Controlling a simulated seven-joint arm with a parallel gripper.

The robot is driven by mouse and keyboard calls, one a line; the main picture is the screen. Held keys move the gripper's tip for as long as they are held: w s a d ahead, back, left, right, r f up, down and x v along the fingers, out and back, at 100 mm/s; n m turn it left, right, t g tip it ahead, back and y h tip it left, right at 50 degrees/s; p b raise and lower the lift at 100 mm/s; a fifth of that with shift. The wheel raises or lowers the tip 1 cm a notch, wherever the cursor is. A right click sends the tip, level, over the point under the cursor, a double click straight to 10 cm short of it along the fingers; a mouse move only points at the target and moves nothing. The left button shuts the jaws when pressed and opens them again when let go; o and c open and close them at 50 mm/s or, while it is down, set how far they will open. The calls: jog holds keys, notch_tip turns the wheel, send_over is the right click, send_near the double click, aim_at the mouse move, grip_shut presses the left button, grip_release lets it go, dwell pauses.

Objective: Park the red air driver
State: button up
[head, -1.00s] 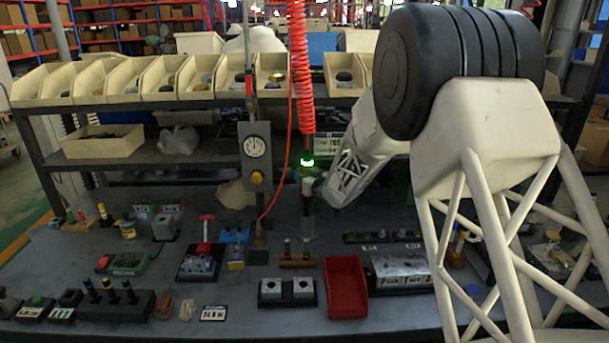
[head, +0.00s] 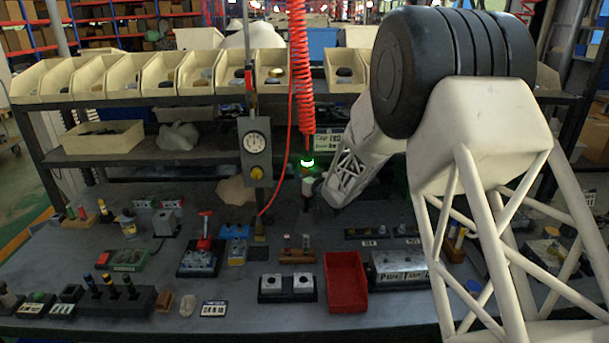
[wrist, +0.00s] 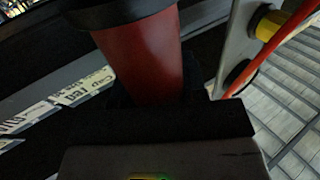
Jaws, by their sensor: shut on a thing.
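The red air driver shows in the wrist view as a red cylinder (wrist: 146,55) with a black collar at its top. My gripper (wrist: 155,125) is shut on it, its dark jaws across the lower part of the red body. In the head view my gripper (head: 309,186) is at the centre, above the bench, below a green-lit ring (head: 307,162) and a red coiled hose (head: 302,75). The driver's lower end looks dark there and appears clear of the bench. Much of the driver is too small to make out in the head view.
A gauge panel (head: 256,150) with a yellow knob stands close left of my gripper, a thin red hose beside it. A red tray (head: 346,283), twin grey blocks (head: 288,288) and a brown peg stand (head: 297,256) lie nearer. Shelf bins (head: 155,75) line the back.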

jog(key=shift+f, duration=2.7)
dwell(1.0)
jog(key=o, duration=1.3)
jog(key=shift+c, duration=0.2)
jog(key=shift+f, duration=0.1)
jog(key=shift+s, duration=0.15)
jog(key=v, duration=0.7)
jog(key=shift+s+d, duration=0.2)
